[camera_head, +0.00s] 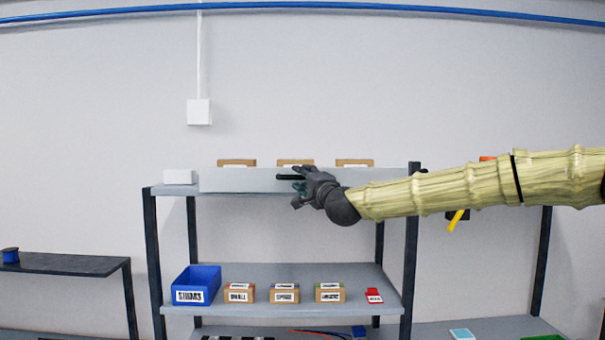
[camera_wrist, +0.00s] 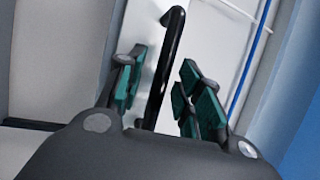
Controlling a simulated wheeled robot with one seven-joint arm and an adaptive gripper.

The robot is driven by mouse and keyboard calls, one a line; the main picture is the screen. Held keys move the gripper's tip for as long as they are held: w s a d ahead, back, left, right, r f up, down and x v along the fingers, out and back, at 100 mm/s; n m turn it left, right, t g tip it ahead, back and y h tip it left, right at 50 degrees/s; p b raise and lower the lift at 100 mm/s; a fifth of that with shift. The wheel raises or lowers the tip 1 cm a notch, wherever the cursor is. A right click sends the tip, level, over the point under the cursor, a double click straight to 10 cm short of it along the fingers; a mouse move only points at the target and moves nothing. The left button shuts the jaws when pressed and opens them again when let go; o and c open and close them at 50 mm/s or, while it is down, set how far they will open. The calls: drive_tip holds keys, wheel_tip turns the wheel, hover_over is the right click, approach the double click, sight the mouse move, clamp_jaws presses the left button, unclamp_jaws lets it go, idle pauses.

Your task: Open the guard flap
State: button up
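The guard flap (camera_head: 237,180) is a long pale grey panel standing upright along the front of the upper shelf. It hides the lower parts of the boxes behind it. Its black bar handle (camera_head: 286,177) is partly covered by my gripper (camera_head: 299,187) in the head view. In the wrist view the handle (camera_wrist: 165,72) runs between the two teal-padded fingers of my gripper (camera_wrist: 165,92), against the pale panel (camera_wrist: 203,42). The fingers are apart, with a visible gap between the handle and the right finger. The left finger is close to the handle; contact is unclear.
Several cardboard boxes (camera_head: 237,162) show above the flap. A white block (camera_head: 180,177) sits at the upper shelf's left end. The lower shelf (camera_head: 245,307) holds a blue bin (camera_head: 196,285), labelled boxes (camera_head: 285,293) and a red item (camera_head: 374,296). A dark side table (camera_head: 65,264) stands left.

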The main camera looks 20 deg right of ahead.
drive_tip(key=shift+w, duration=0.35)
drive_tip(key=shift+r, duration=0.1)
clamp_jaws()
drive_tip(key=shift+a+f+b, duration=0.15)
drive_tip(key=shift+f+b, duration=0.1)
drive_tip(key=shift+b, duration=0.3)
